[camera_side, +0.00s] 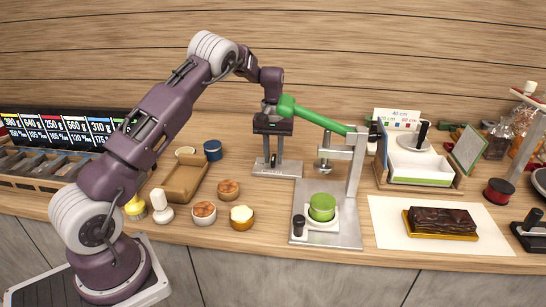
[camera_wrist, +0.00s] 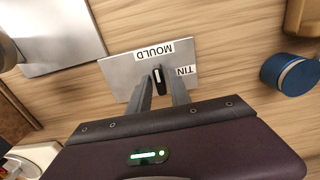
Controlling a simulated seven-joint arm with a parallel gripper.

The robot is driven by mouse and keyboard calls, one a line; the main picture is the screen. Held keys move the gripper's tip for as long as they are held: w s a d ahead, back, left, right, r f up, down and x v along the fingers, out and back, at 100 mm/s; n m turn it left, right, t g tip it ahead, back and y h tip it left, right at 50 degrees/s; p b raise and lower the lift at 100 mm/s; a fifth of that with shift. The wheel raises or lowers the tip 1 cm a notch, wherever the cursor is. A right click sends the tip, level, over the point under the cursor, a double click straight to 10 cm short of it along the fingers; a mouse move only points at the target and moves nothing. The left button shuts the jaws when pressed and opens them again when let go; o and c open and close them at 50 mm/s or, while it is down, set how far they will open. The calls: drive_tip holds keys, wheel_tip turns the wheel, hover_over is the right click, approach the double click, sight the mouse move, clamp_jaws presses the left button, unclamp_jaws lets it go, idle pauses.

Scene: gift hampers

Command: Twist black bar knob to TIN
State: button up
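The black bar knob (camera_wrist: 157,78) stands on a metal plate (camera_wrist: 120,68), its white line pointing toward the MOULD label (camera_wrist: 154,50). The TIN label (camera_wrist: 185,71) is to the right of the knob in the wrist view. My gripper (camera_wrist: 160,80) points down at the plate, with one finger on each side of the knob. A narrow gap seems to show between fingers and knob, so it looks open around it. In the side view my gripper (camera_side: 273,153) is low over the plate (camera_side: 290,170), and its fingers mostly hide the knob.
A press with a green lever (camera_side: 318,120) stands right of the plate; the lever's end is close to my wrist. Small bowls (camera_side: 242,217) and a brown tray (camera_side: 184,180) are to the left. A blue jar (camera_side: 213,150) stands nearby.

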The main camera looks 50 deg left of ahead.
clamp_jaws()
drive_tip(key=m, duration=1.2)
drive_tip(key=shift+m, duration=1)
drive_tip(key=m, duration=0.4)
drive_tip(key=shift+o, duration=1.8)
unclamp_jaws()
